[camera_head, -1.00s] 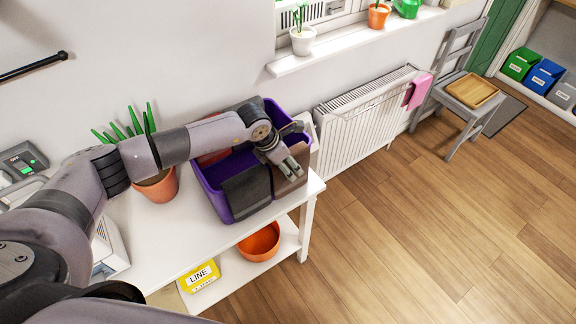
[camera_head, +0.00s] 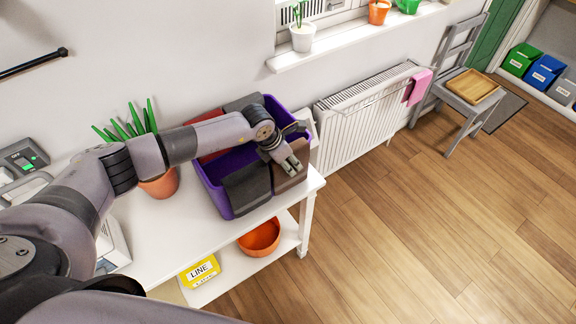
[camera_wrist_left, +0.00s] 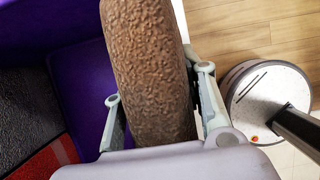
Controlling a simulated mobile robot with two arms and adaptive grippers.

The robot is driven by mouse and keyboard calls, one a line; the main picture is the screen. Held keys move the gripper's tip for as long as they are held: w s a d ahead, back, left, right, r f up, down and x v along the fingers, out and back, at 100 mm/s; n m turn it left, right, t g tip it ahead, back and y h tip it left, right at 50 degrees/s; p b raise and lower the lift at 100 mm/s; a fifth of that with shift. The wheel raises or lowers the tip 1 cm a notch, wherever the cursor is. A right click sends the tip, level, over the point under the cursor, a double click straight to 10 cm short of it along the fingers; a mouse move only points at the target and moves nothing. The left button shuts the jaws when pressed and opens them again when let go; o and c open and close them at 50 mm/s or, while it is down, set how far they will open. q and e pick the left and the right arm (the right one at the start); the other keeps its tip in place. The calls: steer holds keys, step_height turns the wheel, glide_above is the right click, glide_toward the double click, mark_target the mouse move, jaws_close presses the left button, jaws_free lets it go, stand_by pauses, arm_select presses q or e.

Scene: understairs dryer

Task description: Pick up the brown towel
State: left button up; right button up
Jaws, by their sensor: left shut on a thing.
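The brown towel (camera_head: 289,177) hangs over the front right rim of the purple basket (camera_head: 222,197) on the white table. In the left wrist view the brown towel (camera_wrist_left: 148,70) stands between the two fingers. My left gripper (camera_head: 291,167) is at the towel's upper part, with its fingers shut on it. The gripper also shows in the left wrist view (camera_wrist_left: 160,125). Part of the towel is hidden behind the gripper in the head view. My right gripper is not in view.
A dark grey towel (camera_head: 246,188) hangs over the rim beside the brown one. A potted plant (camera_head: 160,184) stands left of the basket. A white radiator (camera_head: 365,120) is close to the right. An orange bowl (camera_head: 260,238) is on the lower shelf.

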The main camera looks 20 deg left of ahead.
arm_select(q)
steer(key=c, duration=0.3)
steer(key=shift+c, duration=0.2)
steer(key=shift+r, duration=0.1)
step_height(320, 180, up, 20)
steer(key=b, duration=0.5)
